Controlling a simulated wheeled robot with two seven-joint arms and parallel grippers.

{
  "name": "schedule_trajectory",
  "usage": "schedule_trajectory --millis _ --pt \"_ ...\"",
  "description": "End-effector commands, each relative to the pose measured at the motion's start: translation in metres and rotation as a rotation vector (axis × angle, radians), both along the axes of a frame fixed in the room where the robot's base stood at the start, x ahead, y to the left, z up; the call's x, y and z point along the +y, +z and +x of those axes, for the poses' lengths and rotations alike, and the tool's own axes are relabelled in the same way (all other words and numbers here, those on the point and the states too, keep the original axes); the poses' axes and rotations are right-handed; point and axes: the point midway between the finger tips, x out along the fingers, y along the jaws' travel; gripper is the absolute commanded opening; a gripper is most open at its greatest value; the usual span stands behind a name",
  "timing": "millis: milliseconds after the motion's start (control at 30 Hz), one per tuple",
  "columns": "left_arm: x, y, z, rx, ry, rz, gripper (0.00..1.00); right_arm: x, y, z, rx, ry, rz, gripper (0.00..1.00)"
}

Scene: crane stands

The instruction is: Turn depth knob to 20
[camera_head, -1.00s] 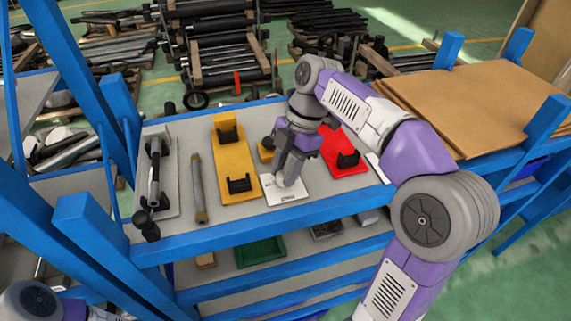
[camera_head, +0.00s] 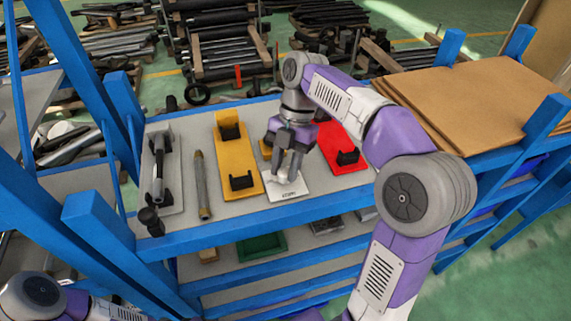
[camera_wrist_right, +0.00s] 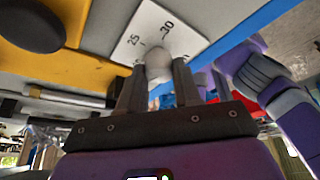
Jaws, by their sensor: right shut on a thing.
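The depth knob (camera_wrist_right: 158,63) is a rounded light grey knob on a white dial plate (camera_wrist_right: 190,37) in the right wrist view. The plate carries printed numbers, with 25 and 30 legible and others hidden. In the head view the white plate (camera_head: 289,192) lies on the shelf between the yellow and red holders. My right gripper (camera_wrist_right: 155,80) is shut on the knob, with one finger on each side; it also shows over the plate in the head view (camera_head: 288,176). The knob's pointer is not visible. My left gripper is out of view; only part of that arm shows at lower left.
A yellow holder (camera_head: 236,165) stands left of the plate and a red holder (camera_head: 335,136) right of it. A pipe (camera_head: 201,187) and a grey tool stand (camera_head: 171,192) are further left. The blue shelf edge (camera_head: 250,230) runs along the front.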

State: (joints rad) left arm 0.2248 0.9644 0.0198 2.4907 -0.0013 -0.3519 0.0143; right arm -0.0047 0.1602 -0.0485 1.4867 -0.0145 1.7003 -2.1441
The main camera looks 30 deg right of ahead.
Motion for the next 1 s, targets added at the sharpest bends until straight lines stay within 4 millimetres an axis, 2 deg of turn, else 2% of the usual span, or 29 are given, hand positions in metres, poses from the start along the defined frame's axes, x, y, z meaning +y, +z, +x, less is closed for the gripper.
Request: schedule_trajectory --millis 167,200,333,667,767,1000 --pt "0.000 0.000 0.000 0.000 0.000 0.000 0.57 0.000 0.000 0.000 -0.001 0.001 -0.001 0.03" --pt "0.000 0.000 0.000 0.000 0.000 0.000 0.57 0.000 0.000 0.000 -0.001 0.001 -0.001 0.39" --pt "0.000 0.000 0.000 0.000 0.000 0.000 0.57 0.000 0.000 0.000 -0.001 0.000 -0.001 0.58" --pt "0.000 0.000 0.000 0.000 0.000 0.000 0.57 -0.001 0.002 0.001 -0.001 -0.001 -0.001 0.58" --pt "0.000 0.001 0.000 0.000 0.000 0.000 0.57 -0.003 0.009 0.003 -0.002 -0.002 -0.001 0.58" --pt "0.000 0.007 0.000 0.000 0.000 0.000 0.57 -0.015 0.042 0.010 -0.002 -0.002 -0.001 0.58"
